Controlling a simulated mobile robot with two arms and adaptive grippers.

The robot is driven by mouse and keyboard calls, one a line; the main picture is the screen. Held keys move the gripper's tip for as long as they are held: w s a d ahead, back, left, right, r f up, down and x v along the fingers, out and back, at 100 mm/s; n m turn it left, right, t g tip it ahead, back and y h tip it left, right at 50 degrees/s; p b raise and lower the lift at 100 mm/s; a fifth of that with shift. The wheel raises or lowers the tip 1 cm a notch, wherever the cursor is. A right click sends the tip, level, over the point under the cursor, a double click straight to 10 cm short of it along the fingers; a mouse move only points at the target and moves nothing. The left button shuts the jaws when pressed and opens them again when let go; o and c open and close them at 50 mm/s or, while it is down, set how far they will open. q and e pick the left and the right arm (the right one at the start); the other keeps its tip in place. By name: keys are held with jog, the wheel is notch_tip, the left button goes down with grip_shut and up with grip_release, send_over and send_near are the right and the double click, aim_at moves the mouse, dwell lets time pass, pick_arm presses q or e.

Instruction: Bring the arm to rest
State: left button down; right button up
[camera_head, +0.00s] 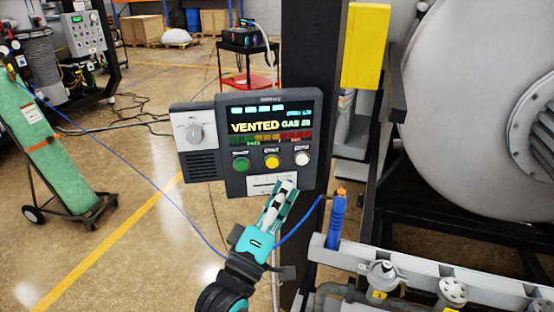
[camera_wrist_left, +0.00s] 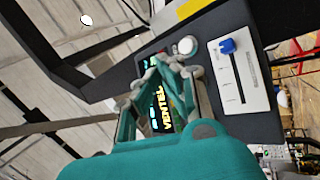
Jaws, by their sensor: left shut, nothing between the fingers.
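My left gripper (camera_head: 284,192) is teal with grey fingers. In the head view it stands just below and in front of the control panel (camera_head: 232,188), over its lower slider plate. It is shut and empty. In the left wrist view the closed fingers (camera_wrist_left: 167,65) point toward the panel, whose display reads "VENTED" (camera_wrist_left: 164,112). A white slider plate (camera_wrist_left: 239,72) with a blue knob (camera_wrist_left: 227,46) is beside the fingers. I cannot tell whether the fingertips touch the panel. My right gripper is not in view.
A dark post (camera_head: 313,50) carries the panel. The large grey furnace vessel (camera_head: 460,90) and its pipework fill the right side. A blue cable (camera_head: 165,195) runs behind my gripper. A green gas cylinder (camera_head: 52,150) on a cart stands at left. Open floor lies at lower left.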

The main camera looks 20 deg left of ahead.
pick_arm(q)
jog(key=s+a+f+m+g+y, duration=0.1)
jog(key=s+f+m+g, duration=0.2)
jog(key=f, duration=0.6)
jog(key=s+f+m+g+y, duration=0.1)
jog(key=s+f+m+g, duration=0.1)
jog(key=f+m+g, duration=0.5)
jog(key=s+a+f+m+g+y, duration=0.1)
jog(key=s+a+f+m+g, duration=0.15)
jog(key=s+f+g, duration=0.45)
jog(key=s+a+f+m+g+y, duration=0.2)
jog(key=s+a+f, duration=0.2)
jog(key=s+f, duration=0.65)
notch_tip(320, 180, down, 28)
jog(key=s+r+g+b, duration=0.1)
jog(key=s+b, duration=0.1)
jog(key=s, duration=0.1)
jog(key=s+a+f+g+b, duration=0.1)
jog(key=s+a+f+b, duration=0.1)
jog(key=s+f, duration=1.4)
jog(key=shift+a+f, duration=0.2)
jog(key=shift+f, duration=0.45)
